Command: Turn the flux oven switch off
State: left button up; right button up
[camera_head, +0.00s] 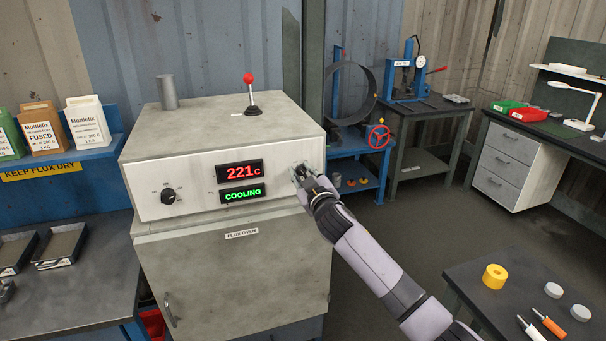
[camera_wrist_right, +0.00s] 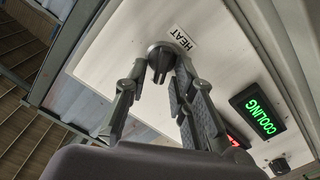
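The flux oven (camera_head: 232,270) is a pale grey box with a labelled door. Its red display reads 221c and its green display (camera_head: 242,194) reads COOLING. The wrist view also shows the COOLING display (camera_wrist_right: 259,115). A dark rotary switch (camera_wrist_right: 160,62) with a HEAT label (camera_wrist_right: 181,38) sits on the front panel. My right gripper (camera_head: 302,173) is at the panel's right end and largely hides this switch in the head view. In the wrist view its two fingers (camera_wrist_right: 161,72) stand on both sides of the switch, apart, with small gaps visible. My left gripper is not in view.
Another dark knob (camera_head: 168,196) is on the panel's left. A red-knobbed lever (camera_head: 250,95) and a grey cylinder (camera_head: 167,92) stand on top of the oven. A dark table (camera_head: 520,280) with a yellow ring (camera_head: 495,276) is at lower right. Open floor lies behind my right arm.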

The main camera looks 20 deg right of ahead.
jog(key=shift+o, duration=0.5)
jog(key=s, duration=1.2)
jog(key=shift+d, duration=0.25)
jog(key=s+d+f+m+g+b, duration=0.1)
jog(key=s+d+f+g, duration=0.15)
jog(key=f, duration=1.15)
jog(key=s+d+f+g+b, duration=0.1)
jog(key=f+g, duration=0.2)
jog(key=f, duration=1.1)
jog(key=s+f+g, duration=0.1)
jog(key=s+f, duration=0.3)
jog(key=f, duration=0.3)
jog(key=s+f+m+g+h+b, duration=0.1)
jog(key=s+f, duration=0.3)
jog(key=f, duration=0.4)
jog(key=s+f+g, duration=0.2)
jog(key=s+f, duration=0.2)
jog(key=f, duration=0.3)
jog(key=s+f+m+g+b, duration=0.15)
jog(key=s+f+g, duration=0.25)
jog(key=s+f, duration=1.5)
jog(key=s+a+f+g, duration=0.1)
jog(key=s+f, duration=0.1)
jog(key=s, duration=1)
jog(key=s+a+f+g+b, duration=0.1)
jog(key=s+f+g, duration=0.1)
jog(key=s, duration=1)
jog(key=shift+a+f+m, duration=0.2)
jog(key=shift+f+m, duration=0.15)
jog(key=shift+f, duration=0.15)
